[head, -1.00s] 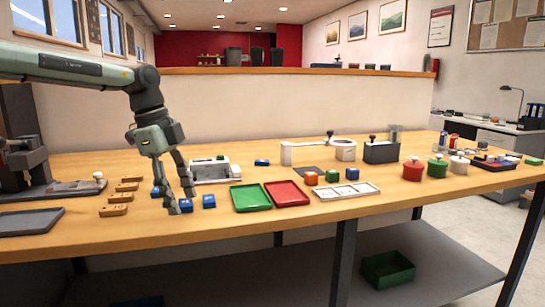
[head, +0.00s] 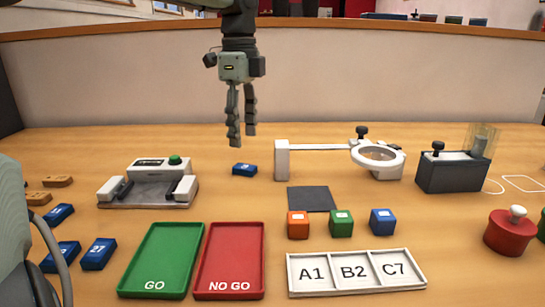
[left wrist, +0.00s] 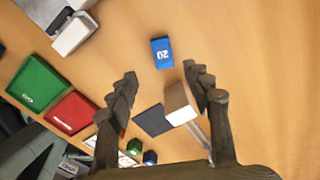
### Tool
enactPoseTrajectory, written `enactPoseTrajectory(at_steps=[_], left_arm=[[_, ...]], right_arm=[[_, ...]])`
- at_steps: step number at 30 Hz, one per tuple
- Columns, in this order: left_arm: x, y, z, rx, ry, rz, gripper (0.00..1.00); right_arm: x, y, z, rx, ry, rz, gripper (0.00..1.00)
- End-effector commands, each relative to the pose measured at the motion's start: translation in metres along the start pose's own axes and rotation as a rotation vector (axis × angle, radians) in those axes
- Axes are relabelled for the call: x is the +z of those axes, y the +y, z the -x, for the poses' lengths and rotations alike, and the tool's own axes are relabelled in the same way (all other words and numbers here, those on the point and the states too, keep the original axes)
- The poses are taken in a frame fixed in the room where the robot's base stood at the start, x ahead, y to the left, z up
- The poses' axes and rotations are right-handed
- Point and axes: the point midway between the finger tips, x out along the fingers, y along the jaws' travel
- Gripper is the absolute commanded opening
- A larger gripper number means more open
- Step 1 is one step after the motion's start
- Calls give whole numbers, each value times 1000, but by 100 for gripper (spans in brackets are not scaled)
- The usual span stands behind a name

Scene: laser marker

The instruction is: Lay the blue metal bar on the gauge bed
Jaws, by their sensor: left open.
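A blue metal bar (head: 244,169) lies flat on the table right of the gauge. In the left wrist view the same bar (left wrist: 162,53) shows the number 20. The gauge (head: 150,168), with its grey bed (head: 148,199) between two white jaws, has nothing lying on it. My left gripper (head: 242,140) points down, open and empty, in the air above the bar. In the left wrist view its fingers (left wrist: 160,77) are apart, and the bar lies beyond their tips. Other blue bars (head: 98,253) lie at the left. My right gripper is not in view.
Green GO (head: 163,262) and red NO GO (head: 229,262) trays lie in front. A white magnifier stand (head: 282,160) is close right of the bar. Small cubes (head: 340,223) and a labelled white tray (head: 356,287) lie front right. Table behind the bar is clear.

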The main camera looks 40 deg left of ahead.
Motion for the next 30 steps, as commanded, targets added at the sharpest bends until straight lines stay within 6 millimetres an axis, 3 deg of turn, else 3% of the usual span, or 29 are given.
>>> enactPoseTrajectory(at_steps=[5,14,21,30], left_arm=[[1,1,-3,3,-7,3,50],[1,2,-38,5,-5,2,50],[2,2,-71,4,-5,3,50],[2,2,-76,1,-6,3,50]], right_arm=[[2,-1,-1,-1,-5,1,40],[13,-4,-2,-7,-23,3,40],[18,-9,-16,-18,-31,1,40],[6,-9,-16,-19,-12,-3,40]])
